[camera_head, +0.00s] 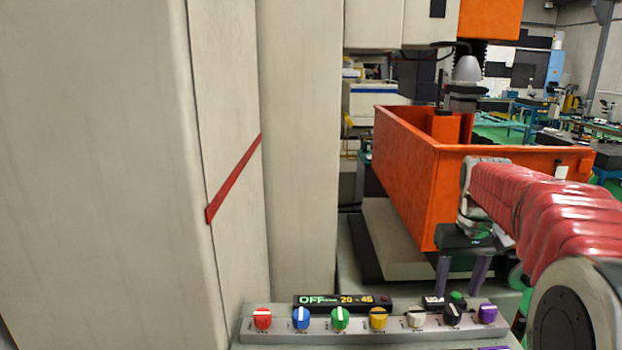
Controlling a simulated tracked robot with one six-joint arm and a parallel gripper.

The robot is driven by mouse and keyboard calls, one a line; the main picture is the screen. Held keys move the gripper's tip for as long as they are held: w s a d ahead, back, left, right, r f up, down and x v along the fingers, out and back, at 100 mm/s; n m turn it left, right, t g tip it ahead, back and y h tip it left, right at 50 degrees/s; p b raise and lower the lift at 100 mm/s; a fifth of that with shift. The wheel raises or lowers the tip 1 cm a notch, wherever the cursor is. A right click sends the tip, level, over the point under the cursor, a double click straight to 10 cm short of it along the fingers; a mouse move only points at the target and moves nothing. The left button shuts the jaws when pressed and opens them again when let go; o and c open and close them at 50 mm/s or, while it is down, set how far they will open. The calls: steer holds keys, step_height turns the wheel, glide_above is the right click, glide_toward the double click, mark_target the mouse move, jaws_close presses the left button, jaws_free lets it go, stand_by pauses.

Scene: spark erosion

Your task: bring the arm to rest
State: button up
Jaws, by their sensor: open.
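My arm comes in from the right edge under a red sleeve (555,205) and reaches toward the middle of the picture. My gripper (459,287) hangs at its end with its two fingers pointing down. The fingers stand apart, with nothing seen between them. The gripper is in front of the orange tank's lower part and above the right half of the control panel. My arm hides part of the tank's right side.
A control panel (290,327) with several coloured knobs and a display (342,301) reading OFF lies below the gripper. An orange open tank (405,165) stands behind it. A large beige machine cabinet (100,170) fills the left. Blue workbenches (520,118) stand far back right.

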steer(key=s+a+f+t, duration=0.1)
steer(key=s+a+t, duration=0.1)
steer(key=s+a, duration=0.5)
steer(key=s+a+f+t, duration=0.2)
steer(key=s+a, duration=0.6)
steer(key=s, duration=0.9)
steer(key=shift+a+n+t, duration=0.3)
steer(key=shift+c, duration=0.3)
stand_by(0.8)
